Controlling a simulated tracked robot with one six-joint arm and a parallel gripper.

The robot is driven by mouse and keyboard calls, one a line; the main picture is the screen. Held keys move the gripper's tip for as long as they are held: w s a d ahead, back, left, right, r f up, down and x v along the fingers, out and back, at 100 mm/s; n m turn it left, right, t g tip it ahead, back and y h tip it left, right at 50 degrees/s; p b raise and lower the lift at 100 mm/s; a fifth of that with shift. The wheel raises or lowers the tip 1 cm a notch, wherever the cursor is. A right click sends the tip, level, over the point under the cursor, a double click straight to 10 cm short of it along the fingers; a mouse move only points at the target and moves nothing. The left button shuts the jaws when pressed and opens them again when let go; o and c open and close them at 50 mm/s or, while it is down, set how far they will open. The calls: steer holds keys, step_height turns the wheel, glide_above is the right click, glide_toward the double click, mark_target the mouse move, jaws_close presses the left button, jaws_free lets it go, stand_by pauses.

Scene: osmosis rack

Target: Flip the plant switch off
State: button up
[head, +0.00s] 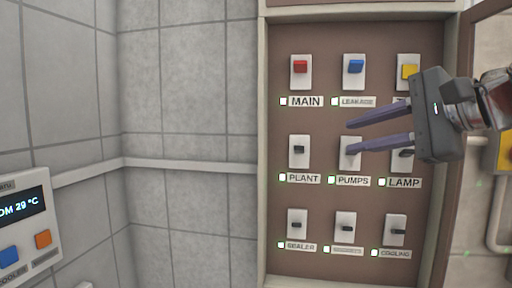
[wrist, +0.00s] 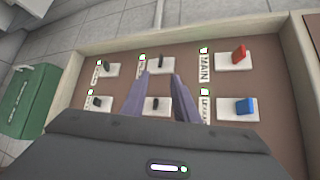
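The plant switch (head: 299,150) is a small black toggle on a white plate in the middle row, left column, above its "PLANT" label (head: 304,179). A lit indicator sits beside the label. My gripper (head: 349,139) is open and empty, reaching in from the right. In the head view its fingertips are right of the plant switch and overlap the pumps switch plate. In the wrist view the plant switch (wrist: 160,71) shows just beyond and between the fingertips (wrist: 163,74). No contact with it is visible.
The red main switch (head: 300,67), blue leakage switch (head: 354,66) and a yellow switch (head: 409,72) form the top row. The pumps (head: 346,152) and lamp switches share the middle row; several black switches are below. The panel has a raised frame (head: 263,200). A control box (head: 25,235) is at left.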

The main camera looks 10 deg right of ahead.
mark_target(303, 148)
steer(key=shift+r, duration=0.1)
stand_by(0.3)
steer(key=shift+x, duration=6.95)
steer(key=shift+r, duration=0.1)
steer(key=shift+c, duration=0.2)
jaws_close()
